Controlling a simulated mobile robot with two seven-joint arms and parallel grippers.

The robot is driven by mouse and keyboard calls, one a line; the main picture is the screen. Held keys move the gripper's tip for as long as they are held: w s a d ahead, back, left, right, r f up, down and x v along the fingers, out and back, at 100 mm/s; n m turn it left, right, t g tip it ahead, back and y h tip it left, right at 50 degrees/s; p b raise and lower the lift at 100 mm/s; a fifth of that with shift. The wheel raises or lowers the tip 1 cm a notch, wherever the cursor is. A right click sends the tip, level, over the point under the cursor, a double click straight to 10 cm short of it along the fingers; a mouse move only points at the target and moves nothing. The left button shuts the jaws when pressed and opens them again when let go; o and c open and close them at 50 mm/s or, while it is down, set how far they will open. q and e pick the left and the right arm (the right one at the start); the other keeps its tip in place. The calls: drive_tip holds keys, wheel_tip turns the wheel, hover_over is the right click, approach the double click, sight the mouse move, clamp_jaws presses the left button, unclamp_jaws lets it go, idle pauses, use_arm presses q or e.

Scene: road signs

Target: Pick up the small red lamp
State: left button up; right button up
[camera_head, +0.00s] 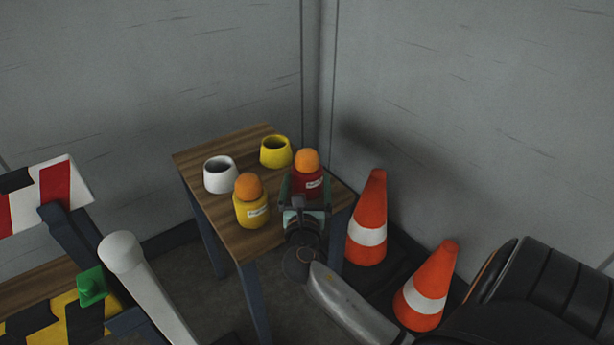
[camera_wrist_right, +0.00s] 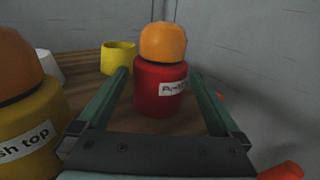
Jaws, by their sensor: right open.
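The small red lamp (camera_head: 308,180) has a red round body, a white label and an orange dome. It stands upright near the right corner of a wooden table (camera_head: 236,236). In the right wrist view the red lamp (camera_wrist_right: 161,88) is between the two green fingers, with visible gaps on both sides. My right gripper (camera_head: 305,197) is open and empty, in front of the lamp, and hides its lower part in the head view. My left gripper is not in view.
A yellow lamp (camera_head: 250,203) with an orange dome stands close left of my right gripper. A yellow pot (camera_head: 275,152) and a white pot (camera_head: 220,176) stand behind. Two traffic cones (camera_head: 367,220) (camera_head: 427,285) stand right of the table. Grey walls meet behind it.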

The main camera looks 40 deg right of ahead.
drive_tip(key=x, duration=0.3)
drive_tip(key=shift+w+d+b, duration=0.15)
drive_tip(key=shift+b, duration=0.15)
drive_tip(key=shift+c, duration=0.2)
drive_tip(key=c, duration=1.3)
